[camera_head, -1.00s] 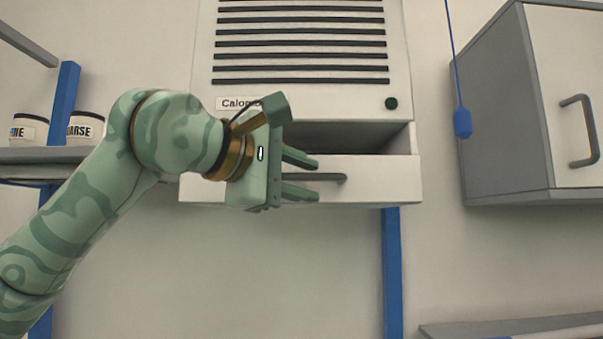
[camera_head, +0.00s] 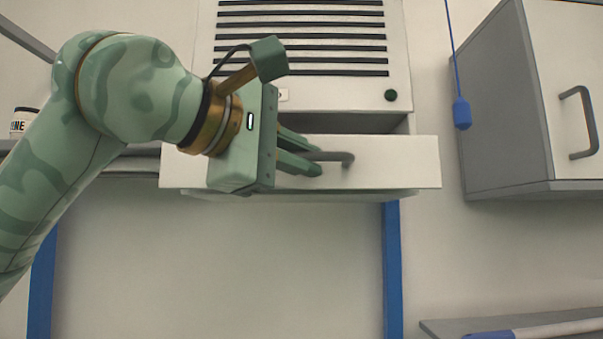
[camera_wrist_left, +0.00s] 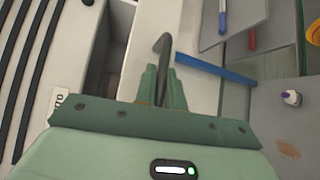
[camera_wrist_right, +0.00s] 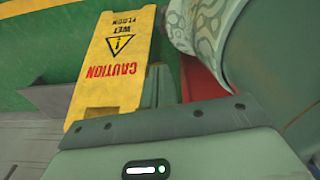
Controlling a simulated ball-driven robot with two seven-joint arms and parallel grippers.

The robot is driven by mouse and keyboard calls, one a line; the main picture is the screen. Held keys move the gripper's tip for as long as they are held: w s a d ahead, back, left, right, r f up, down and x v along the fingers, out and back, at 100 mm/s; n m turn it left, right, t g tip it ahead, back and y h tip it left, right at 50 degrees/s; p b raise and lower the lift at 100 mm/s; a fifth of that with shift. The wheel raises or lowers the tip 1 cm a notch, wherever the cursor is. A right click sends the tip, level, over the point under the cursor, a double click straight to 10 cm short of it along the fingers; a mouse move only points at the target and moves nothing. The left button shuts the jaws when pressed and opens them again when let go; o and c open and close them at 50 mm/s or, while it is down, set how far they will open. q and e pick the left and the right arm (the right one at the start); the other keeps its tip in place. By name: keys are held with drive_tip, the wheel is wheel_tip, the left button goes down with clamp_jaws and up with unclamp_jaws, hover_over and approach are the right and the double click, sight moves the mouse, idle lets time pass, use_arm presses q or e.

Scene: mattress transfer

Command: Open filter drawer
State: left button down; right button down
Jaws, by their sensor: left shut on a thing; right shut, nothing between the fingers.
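The filter drawer (camera_head: 398,160) is a white drawer at the bottom of the slatted white unit (camera_head: 300,112) in the head view. It stands partly open, with a dark gap showing above its front. Its grey bar handle (camera_head: 346,157) is gripped by my left gripper (camera_head: 315,163), which comes in from the left. In the left wrist view, the handle (camera_wrist_left: 163,45) rises from between my left fingers (camera_wrist_left: 163,85), and the open drawer gap (camera_wrist_left: 112,50) is beside it. My right gripper (camera_wrist_right: 158,85) shows only in the right wrist view, shut and empty.
A grey wall cabinet (camera_head: 505,110) and a hanging blue pull (camera_head: 462,113) are at the right. A jar (camera_head: 23,122) is on a shelf at the left. A yellow caution sign (camera_wrist_right: 115,62) stands near my right gripper.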

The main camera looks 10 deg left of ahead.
use_arm(q)
drive_tip(key=s+d+b, duration=0.1)
drive_tip(key=s+d, duration=0.1)
drive_tip(key=s, duration=0.9)
drive_tip(key=shift+s+d, duration=0.25)
drive_tip(key=shift+s, duration=0.05)
drive_tip(key=shift+f, duration=0.1)
drive_tip(key=c, duration=1.5)
unclamp_jaws()
drive_tip(key=shift+a, duration=0.1)
drive_tip(key=v, duration=1.6)
drive_tip(key=shift+s+b, duration=0.15)
drive_tip(key=shift+b, duration=0.2)
